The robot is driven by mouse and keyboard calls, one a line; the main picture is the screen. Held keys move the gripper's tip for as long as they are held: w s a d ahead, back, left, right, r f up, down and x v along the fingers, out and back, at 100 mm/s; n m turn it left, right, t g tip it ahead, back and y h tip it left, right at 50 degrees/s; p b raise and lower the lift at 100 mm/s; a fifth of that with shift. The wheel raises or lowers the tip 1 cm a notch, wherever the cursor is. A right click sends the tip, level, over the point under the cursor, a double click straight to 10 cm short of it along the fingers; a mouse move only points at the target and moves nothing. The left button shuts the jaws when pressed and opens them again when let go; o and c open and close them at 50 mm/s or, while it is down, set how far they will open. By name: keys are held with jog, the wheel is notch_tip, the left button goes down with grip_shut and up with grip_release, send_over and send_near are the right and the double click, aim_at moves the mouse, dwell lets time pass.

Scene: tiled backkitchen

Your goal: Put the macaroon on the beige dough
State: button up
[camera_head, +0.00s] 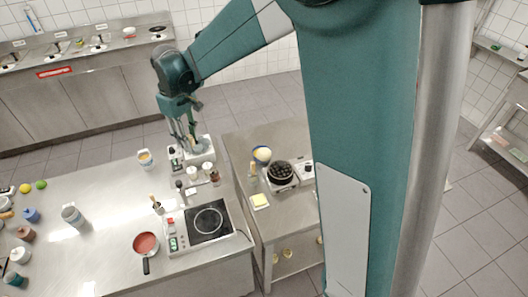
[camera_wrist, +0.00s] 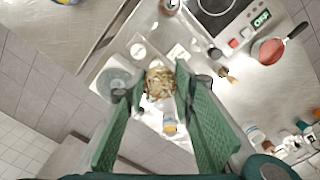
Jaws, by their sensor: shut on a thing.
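In the wrist view my gripper (camera_wrist: 160,88) has its two green fingers around a small golden-beige, rough-textured thing, which I take to be the macaroon (camera_wrist: 160,82). It shows between the fingertips, above the counter. In the head view my gripper (camera_head: 188,143) hangs over the far right end of the left counter, by the white scale; I cannot make out the macaroon there. I cannot surely identify the beige dough. A blue-and-white bowl (camera_head: 262,154) with something pale yellow stands on the right table, and a pale yellow square (camera_head: 260,201) lies nearer on it.
The white scale (camera_head: 202,152) stands just below my gripper. Small jars (camera_head: 192,173) crowd close by. A hotplate (camera_head: 208,222) and a red-filled pan (camera_head: 146,245) are nearer. A pan of dark pieces (camera_head: 280,171) is on the right table. The left counter's middle is mostly free.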

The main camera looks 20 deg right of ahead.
jog(key=w+d+m, duration=0.1)
jog(key=d+m, duration=0.7)
jog(key=d, duration=2.2)
jog(key=shift+a+f, duration=0.2)
jog(key=shift+f, duration=2.3)
send_over(264, 152)
jog(key=shift+w+d+f, duration=0.1)
jog(key=shift+d+f, duration=0.05)
jog(key=shift+f, duration=2.75)
jog(key=shift+f, duration=0.1)
jog(key=shift+f, duration=2)
jog(key=shift+f, duration=0.2)
